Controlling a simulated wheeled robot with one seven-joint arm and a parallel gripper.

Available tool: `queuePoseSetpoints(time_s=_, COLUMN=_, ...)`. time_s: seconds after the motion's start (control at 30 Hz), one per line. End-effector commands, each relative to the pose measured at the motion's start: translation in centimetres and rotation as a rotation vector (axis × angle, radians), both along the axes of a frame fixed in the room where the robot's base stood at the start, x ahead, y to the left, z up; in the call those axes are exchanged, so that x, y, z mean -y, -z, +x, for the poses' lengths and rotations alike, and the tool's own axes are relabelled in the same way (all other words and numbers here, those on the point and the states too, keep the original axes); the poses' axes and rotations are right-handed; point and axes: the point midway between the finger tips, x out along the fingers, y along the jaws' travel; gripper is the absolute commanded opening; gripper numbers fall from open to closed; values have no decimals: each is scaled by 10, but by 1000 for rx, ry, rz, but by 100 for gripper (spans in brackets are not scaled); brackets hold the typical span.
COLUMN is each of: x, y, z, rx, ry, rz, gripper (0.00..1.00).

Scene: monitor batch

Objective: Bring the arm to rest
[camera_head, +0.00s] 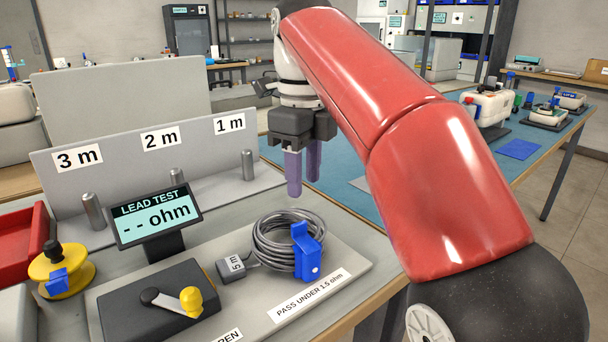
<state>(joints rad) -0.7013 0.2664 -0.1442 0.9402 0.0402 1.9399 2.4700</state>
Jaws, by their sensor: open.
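My gripper (302,183) hangs above the right part of the bench, with its purple fingers pointing down. It is behind and above a coiled grey cable (268,243) and holds nothing that I can see. My red arm (400,130) reaches from the lower right up to the top middle and hides part of the room behind it.
A lead test display (155,215) showing "-- ohm" stands behind a dark box (158,305) with a yellow knob. A panel (150,165) marked 3 m, 2 m and 1 m has metal posts before it. A yellow spool (62,272) and red tray (22,245) are at left.

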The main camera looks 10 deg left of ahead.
Motion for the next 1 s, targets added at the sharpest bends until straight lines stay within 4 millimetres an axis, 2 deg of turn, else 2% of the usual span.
queuePoseSetpoints(time_s=0.13, x=2, y=0, z=0, rx=2, ry=-7, rz=2, gripper=40)
queuePoseSetpoints(time_s=0.23, x=17, y=1, z=1, rx=14, ry=-66, rz=15, gripper=40)
queuePoseSetpoints(time_s=0.37, x=58, y=8, z=-2, rx=62, ry=-262, rz=44, gripper=40)
queuePoseSetpoints(time_s=0.47, x=97, y=21, z=-11, rx=125, ry=-474, rz=54, gripper=40)
queuePoseSetpoints(time_s=0.57, x=133, y=39, z=-25, rx=195, ry=-695, rz=37, gripper=40)
queuePoseSetpoints(time_s=0.7, x=175, y=74, z=-54, rx=285, ry=-1006, rz=-34, gripper=40)
queuePoseSetpoints(time_s=0.8, x=200, y=102, z=-76, rx=331, ry=-1214, rz=-111, gripper=40)
queuePoseSetpoints(time_s=1.0, x=235, y=163, z=-120, rx=365, ry=-1585, rz=-303, gripper=40)
